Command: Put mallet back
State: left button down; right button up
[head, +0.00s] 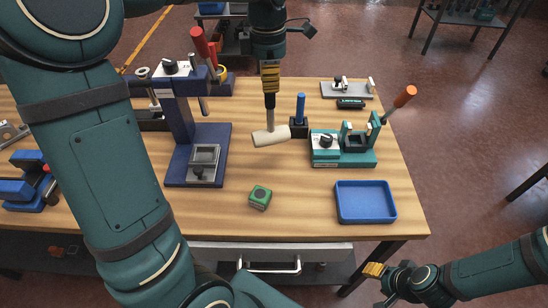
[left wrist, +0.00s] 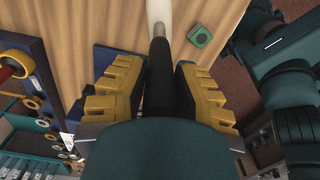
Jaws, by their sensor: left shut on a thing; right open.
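The mallet (head: 271,136) has a pale head and a dark handle. It hangs upright, head down, over the middle of the workbench. My left gripper (head: 270,80) is shut on the mallet's handle from above. In the left wrist view, the dark handle (left wrist: 160,70) lies between the yellow fingers, with part of the pale head at the top edge. I cannot tell whether the head touches the bench. My right gripper (head: 374,270) is at the lower right, off the bench, open and empty.
A dark holder with a blue-handled tool (head: 300,110) stands just right of the mallet. A teal fixture (head: 345,145) with an orange lever is further right. A blue press (head: 185,125) stands left. A green block (head: 259,197) and blue tray (head: 365,202) are in front. Bare wood lies between.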

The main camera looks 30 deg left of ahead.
pick_arm(q)
jog(key=w+a+f+n+b, duration=0.1)
jog(key=w+f+b, duration=0.2)
jog(key=f, duration=0.6)
jog(key=shift+w+f, duration=0.35)
jog(key=shift+w, duration=0.1)
jog(key=shift+a+f, duration=0.1)
jog(key=c, duration=0.9)
grip_release()
jog(key=shift+o, duration=0.2)
notch_tip(320, 180, up, 12)
jog(key=p, duration=0.2)
